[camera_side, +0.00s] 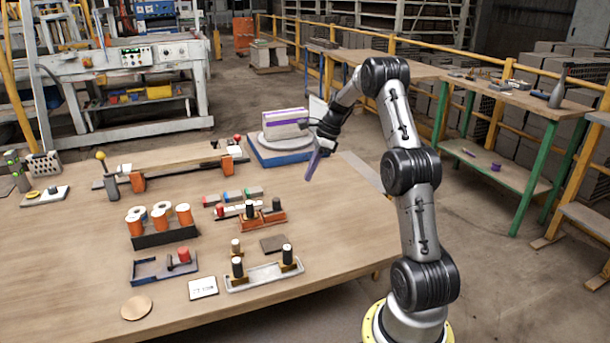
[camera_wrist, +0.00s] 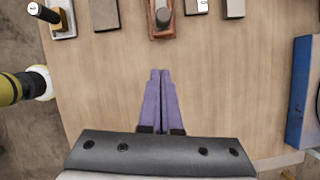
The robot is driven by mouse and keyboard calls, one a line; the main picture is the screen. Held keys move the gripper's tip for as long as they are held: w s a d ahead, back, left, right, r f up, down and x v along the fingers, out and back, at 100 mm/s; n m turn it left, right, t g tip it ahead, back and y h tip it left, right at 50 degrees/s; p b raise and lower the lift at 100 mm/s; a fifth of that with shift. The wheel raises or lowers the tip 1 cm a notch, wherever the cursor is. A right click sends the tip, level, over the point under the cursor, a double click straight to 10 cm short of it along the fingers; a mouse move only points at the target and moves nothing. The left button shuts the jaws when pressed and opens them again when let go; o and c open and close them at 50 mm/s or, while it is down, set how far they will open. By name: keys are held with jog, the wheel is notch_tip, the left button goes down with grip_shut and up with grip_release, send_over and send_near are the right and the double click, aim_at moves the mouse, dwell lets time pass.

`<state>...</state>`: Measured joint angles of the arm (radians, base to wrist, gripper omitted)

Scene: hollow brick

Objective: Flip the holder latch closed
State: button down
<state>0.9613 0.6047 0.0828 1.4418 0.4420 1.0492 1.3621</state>
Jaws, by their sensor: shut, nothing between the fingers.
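My gripper (camera_side: 313,165) has purple fingers, shut and empty, pointing down above the table's right part. The fingers also show in the wrist view (camera_wrist: 162,82), over bare wood. No part is clearly recognisable as the holder latch. An orange holder (camera_side: 262,222) with black-topped posts stands left of and below my gripper in the side view; its end shows at the top of the wrist view (camera_wrist: 162,32). A blue-grey holder (camera_side: 147,270) with a red knob (camera_side: 184,255) lies farther left.
A blue base with a round turntable (camera_side: 282,136) and a pale block stands behind my gripper. A dark rack (camera_side: 163,237) of orange-and-white spools, small blocks (camera_side: 232,197), a dark plate (camera_side: 273,243) and a wooden disc (camera_side: 136,307) lie leftward. Wood right of the trays is clear.

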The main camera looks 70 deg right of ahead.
aim_at(277, 200)
jog(key=x, duration=0.8)
jog(key=shift+w+a, duration=0.1)
jog(key=shift+a, duration=0.05)
jog(key=shift+w+a+r, duration=0.1)
jog(key=shift+w+a, duration=0.2)
jog(key=shift+w, duration=0.2)
jog(key=shift+w+a, duration=0.35)
jog(key=shift+w, duration=0.15)
jog(key=shift+w+a, duration=0.3)
jog(key=shift+w, duration=0.2)
jog(key=shift+w, duration=0.1)
jog(key=shift+w+a, duration=1)
jog(key=shift+a, duration=0.1)
